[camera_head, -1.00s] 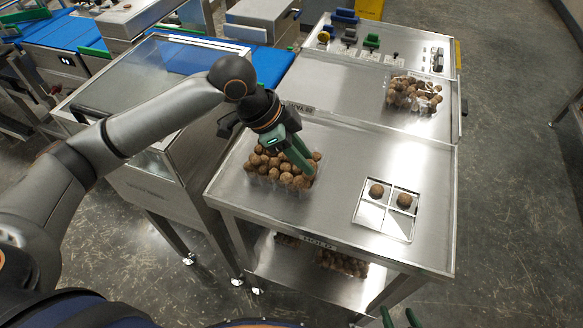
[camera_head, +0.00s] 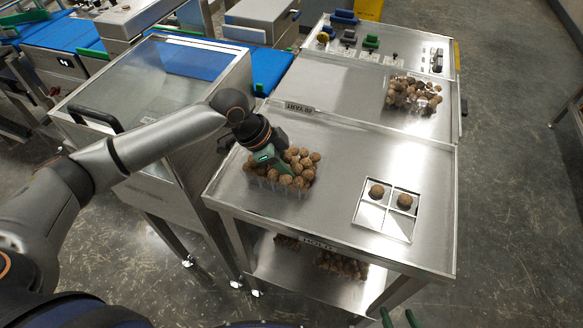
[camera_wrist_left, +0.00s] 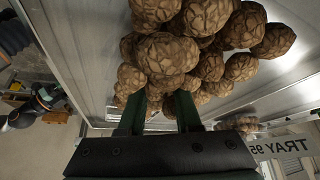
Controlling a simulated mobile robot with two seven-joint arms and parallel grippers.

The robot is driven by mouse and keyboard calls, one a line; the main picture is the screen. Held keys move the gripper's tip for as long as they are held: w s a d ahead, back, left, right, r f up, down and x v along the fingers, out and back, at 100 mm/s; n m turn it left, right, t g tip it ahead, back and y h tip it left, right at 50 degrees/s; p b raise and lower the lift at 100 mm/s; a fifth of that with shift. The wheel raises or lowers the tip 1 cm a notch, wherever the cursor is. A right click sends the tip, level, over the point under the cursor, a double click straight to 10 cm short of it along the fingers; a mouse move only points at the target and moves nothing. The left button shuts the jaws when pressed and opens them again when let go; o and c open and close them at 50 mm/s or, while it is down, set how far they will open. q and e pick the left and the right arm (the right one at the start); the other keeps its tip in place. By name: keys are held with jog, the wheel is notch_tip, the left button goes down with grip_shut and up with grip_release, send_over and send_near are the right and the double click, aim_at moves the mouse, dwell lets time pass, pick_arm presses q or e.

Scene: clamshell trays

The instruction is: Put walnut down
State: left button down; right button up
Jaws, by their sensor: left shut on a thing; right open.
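A clear clamshell tray (camera_head: 262,184) full of brown walnuts (camera_head: 301,158) stands at the left of the near steel table. My left gripper (camera_head: 283,170) is down among these walnuts, its green fingers partly hidden. In the left wrist view its fingers (camera_wrist_left: 160,108) are shut on a walnut (camera_wrist_left: 160,55), with other walnuts close around it; whether it touches them is unclear. My right gripper (camera_head: 399,316) shows only its open green fingertips at the bottom edge.
A four-part white tray (camera_head: 386,219) at the right holds a walnut in each of its two far compartments. Another filled clamshell (camera_head: 412,108) stands farther back. The steel surface (camera_head: 345,160) between is clear. More walnuts (camera_head: 342,265) lie on the lower shelf.

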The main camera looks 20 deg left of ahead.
pick_arm(q)
jog(key=c, duration=0.6)
grip_release()
jog(key=shift+f, duration=0.1)
jog(key=v, duration=1.2)
jog(key=shift+p, duration=0.4)
